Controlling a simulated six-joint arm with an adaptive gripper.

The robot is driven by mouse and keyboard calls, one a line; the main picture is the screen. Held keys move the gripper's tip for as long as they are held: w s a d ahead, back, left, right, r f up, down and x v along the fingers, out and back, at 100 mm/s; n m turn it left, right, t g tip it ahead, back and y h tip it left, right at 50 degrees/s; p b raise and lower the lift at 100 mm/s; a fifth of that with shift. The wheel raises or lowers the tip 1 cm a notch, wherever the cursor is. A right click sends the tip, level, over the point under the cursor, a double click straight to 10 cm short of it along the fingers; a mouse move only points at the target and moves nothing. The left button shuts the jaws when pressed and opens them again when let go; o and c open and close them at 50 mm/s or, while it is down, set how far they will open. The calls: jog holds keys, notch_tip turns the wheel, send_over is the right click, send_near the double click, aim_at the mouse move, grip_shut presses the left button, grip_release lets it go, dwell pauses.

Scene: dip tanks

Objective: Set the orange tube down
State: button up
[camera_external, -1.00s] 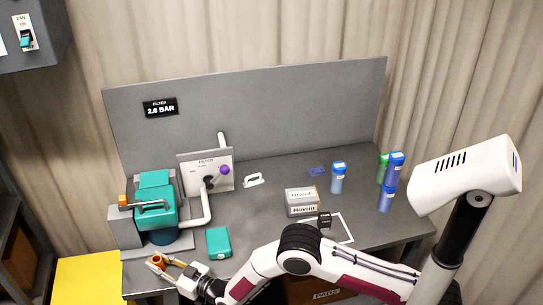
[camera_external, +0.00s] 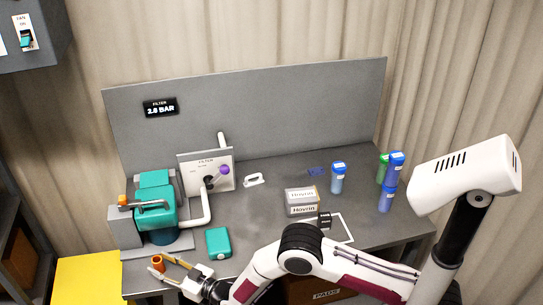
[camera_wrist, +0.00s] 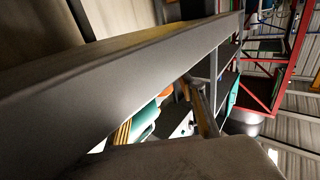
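The orange tube (camera_external: 158,263) is a short orange cylinder at the front left of the grey bench in the external view. It looks upright on the bench top. My gripper (camera_external: 158,261) is spread open around it, with one finger behind the tube and one in front at its left. A small gap seems to show beside the tube; I cannot tell whether a finger still touches it. In the wrist view, my two fingers (camera_wrist: 165,110) stand apart beyond a large grey edge.
The teal filter housing (camera_external: 156,213) with a white pipe (camera_external: 205,207) stands behind the tube. A teal box (camera_external: 218,242) is to its right. A Hovrin box (camera_external: 302,203) and blue bottles (camera_external: 338,178) stand farther right. The bench's front edge is close to the tube.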

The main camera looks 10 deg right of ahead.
jog(key=shift+v, duration=3.15)
jog(key=shift+w+r, duration=0.1)
jog(key=shift+r, duration=0.1)
jog(key=w+d+r+m+h, duration=0.3)
jog(key=w+d+r+h, duration=0.1)
jog(key=w+d+r, duration=0.9)
jog(key=d+r+m+g+h, duration=0.1)
jog(key=d+r+h, duration=0.15)
jog(key=d, duration=0.75)
jog(key=d+r+m+h, duration=0.1)
jog(key=d+r+h, duration=0.15)
jog(key=d, duration=0.85)
jog(key=s+d+r+m+g+h, duration=0.1)
jog(key=s+d+r, duration=0.1)
jog(key=s+d, duration=0.5)
jog(key=s+d+r+m+g+h, duration=0.1)
jog(key=s+d, duration=0.1)
jog(key=d, duration=0.8)
jog(key=s+d+f+m+g+h, duration=0.1)
jog(key=s+d, duration=0.5)
jog(key=s, duration=0.3)
jog(key=s+d+f+m+g+h, duration=0.1)
jog(key=s+d+m+g, duration=0.1)
jog(key=s+d, duration=0.5)
jog(key=shift+s+h, duration=0.4)
jog(key=shift+s, duration=0.7)
